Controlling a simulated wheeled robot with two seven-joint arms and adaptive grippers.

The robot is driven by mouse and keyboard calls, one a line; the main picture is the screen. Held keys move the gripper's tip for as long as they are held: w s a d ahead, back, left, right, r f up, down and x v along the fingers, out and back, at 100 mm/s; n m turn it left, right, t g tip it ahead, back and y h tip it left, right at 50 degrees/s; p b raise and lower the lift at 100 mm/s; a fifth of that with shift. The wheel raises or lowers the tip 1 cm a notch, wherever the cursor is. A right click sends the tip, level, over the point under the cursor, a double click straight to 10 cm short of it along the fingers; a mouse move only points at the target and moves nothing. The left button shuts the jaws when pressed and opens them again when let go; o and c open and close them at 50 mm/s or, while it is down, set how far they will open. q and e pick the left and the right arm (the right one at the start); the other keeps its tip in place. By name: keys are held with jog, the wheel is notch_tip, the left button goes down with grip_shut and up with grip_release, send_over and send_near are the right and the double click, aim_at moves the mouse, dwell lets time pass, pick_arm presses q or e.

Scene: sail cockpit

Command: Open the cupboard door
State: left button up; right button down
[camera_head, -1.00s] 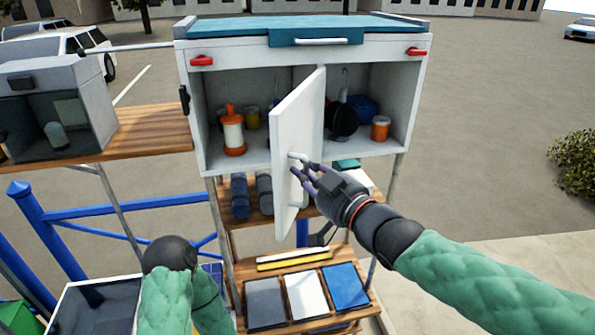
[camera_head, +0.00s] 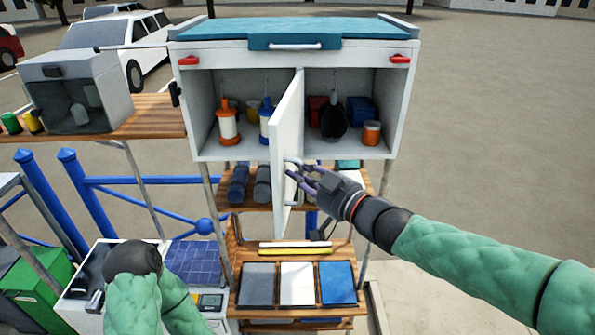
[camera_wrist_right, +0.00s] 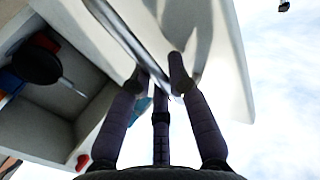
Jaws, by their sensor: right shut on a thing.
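The cupboard (camera_head: 345,55) is a white box with a blue top. Its white door (camera_head: 287,125) stands swung out toward me near the middle, nearly edge-on, with open compartments on both sides. My right gripper (camera_head: 297,171) is shut on the door handle (camera_head: 290,163). In the right wrist view, the fingers (camera_wrist_right: 158,82) close around the metal handle bar (camera_wrist_right: 132,42) against the white door panel (camera_wrist_right: 228,55). My left arm is folded at the lower left; its gripper does not show.
Inside the cupboard are an orange-and-white bottle (camera_head: 228,124), a blue-and-white one (camera_head: 265,122) and an orange jar (camera_head: 371,133). A shelf with panels (camera_head: 297,283) stands below. A grey box (camera_head: 77,92) is on a side shelf at left.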

jog(key=shift+d, duration=0.15)
jog(key=c, duration=1.2)
grip_release()
jog(key=shift+o, duration=0.2)
jog(key=v, duration=1.2)
jog(key=shift+w, duration=0.1)
